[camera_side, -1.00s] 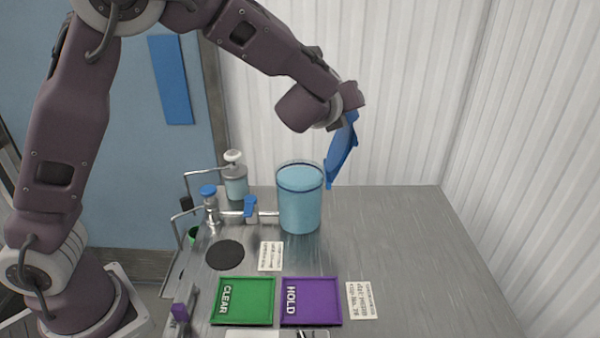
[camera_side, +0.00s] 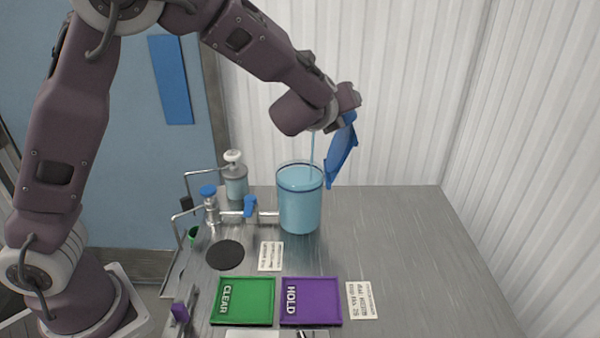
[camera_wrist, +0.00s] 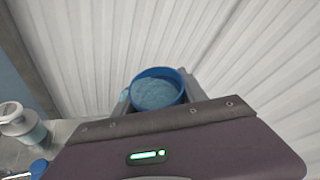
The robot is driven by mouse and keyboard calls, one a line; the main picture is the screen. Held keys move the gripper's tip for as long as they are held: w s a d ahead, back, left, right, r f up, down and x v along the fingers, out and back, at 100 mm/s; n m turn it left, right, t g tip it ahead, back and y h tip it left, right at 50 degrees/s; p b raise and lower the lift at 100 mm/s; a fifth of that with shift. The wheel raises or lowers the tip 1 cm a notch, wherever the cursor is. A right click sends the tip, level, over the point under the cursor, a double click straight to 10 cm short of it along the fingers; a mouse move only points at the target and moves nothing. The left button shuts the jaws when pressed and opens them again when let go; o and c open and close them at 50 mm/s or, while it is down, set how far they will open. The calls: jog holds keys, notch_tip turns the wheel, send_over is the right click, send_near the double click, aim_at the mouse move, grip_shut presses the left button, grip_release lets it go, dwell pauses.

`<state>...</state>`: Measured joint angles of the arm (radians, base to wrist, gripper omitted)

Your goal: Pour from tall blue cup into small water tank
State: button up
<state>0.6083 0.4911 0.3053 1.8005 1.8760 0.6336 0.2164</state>
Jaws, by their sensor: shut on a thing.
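The tall blue cup (camera_side: 341,157) is tilted in the air, up and to the right of the tank in the side view. My gripper (camera_side: 346,121) is shut on it. In the wrist view a round blue rim (camera_wrist: 157,73) with bluish contents, apparently the cup, shows between grey finger parts. The small water tank (camera_side: 300,212) is a clear upright cylinder on the table, filled with light-blue water almost to the rim. A thin blue stream falls from beside my gripper into the tank's mouth. The cup's lip is hard to make out in the side view.
A metal pipe with a blue-handled tap (camera_side: 250,207) joins the tank's left side. A pump bottle (camera_side: 235,184) stands behind it. A black disc (camera_side: 225,254), green CLEAR tray (camera_side: 243,321) and purple HOLD tray (camera_side: 311,321) lie in front. The table's right side is clear.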

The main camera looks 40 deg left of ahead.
jog(key=shift+s+a+f+n, duration=0.3)
jog(key=shift+a+n, duration=0.05)
jog(key=shift+n, duration=0.05)
dwell(1.0)
jog(key=shift+s+a+f+n+t+h, duration=0.15)
jog(key=shift+f+n+t+h, duration=0.15)
jog(key=shift+f+n+t, duration=0.25)
dwell(1.7)
jog(key=shift+r+n+t, duration=0.35)
jog(key=shift+r+n, duration=0.1)
jog(key=shift+n, duration=0.3)
dwell(1.5)
jog(key=shift+f+n+h, duration=0.25)
jog(key=shift+n+h, duration=0.05)
jog(key=shift+n, duration=0.1)
dwell(1.0)
